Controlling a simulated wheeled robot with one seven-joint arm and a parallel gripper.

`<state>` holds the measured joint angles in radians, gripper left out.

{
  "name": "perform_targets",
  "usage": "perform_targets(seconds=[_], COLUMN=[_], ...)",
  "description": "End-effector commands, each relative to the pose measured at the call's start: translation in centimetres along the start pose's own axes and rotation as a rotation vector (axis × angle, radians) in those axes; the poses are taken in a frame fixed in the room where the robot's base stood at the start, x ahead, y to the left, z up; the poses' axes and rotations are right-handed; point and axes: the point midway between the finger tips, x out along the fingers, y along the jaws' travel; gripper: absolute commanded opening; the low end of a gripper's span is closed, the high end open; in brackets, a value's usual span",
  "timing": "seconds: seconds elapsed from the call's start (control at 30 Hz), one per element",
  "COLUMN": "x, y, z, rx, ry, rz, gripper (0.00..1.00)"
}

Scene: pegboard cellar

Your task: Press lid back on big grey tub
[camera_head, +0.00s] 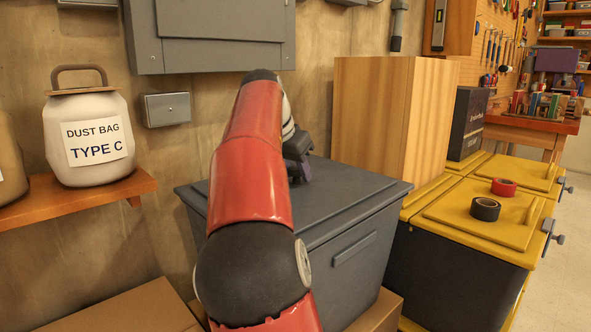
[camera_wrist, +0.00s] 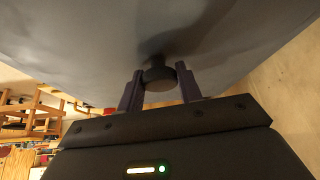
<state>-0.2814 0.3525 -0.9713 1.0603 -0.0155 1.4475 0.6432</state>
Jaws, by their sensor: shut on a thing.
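The big grey tub (camera_head: 345,265) stands in the middle of the head view with its flat grey lid (camera_head: 350,194) lying level across the top. I cannot tell whether the lid is fully seated all round. My gripper (camera_wrist: 160,80) is shut on the round dark knob (camera_wrist: 157,72) of the lid, one finger on each side. The lid's grey surface (camera_wrist: 90,45) fills the upper part of the wrist view. In the head view my gripper (camera_head: 299,172) is at the lid's back middle, and my red arm hides the lid's left part and the knob.
Yellow-lidded bins (camera_head: 490,215) stand at the right with a red tape roll (camera_head: 503,187) and a black one (camera_head: 485,209) on top. A tall wooden box (camera_head: 385,115) stands behind the tub. A shelf (camera_head: 85,205) with a dust-bag jar (camera_head: 90,135) is at the left.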

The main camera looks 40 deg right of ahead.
Motion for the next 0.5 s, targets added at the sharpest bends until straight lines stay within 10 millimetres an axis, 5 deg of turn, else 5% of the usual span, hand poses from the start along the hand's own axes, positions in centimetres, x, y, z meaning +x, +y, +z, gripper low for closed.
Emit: perform_targets(seconds=[0.37, 0.4, 0.5], x=[0.02, 0.01, 0.02], y=[0.03, 0.03, 0.03], z=[-0.02, -0.01, -0.01], rx=[0.001, 0.001, 0.001], ry=[0.001, 0.001, 0.001], rz=[0.0, 0.0, 0.0], gripper=[0.06, 0.39, 0.52])
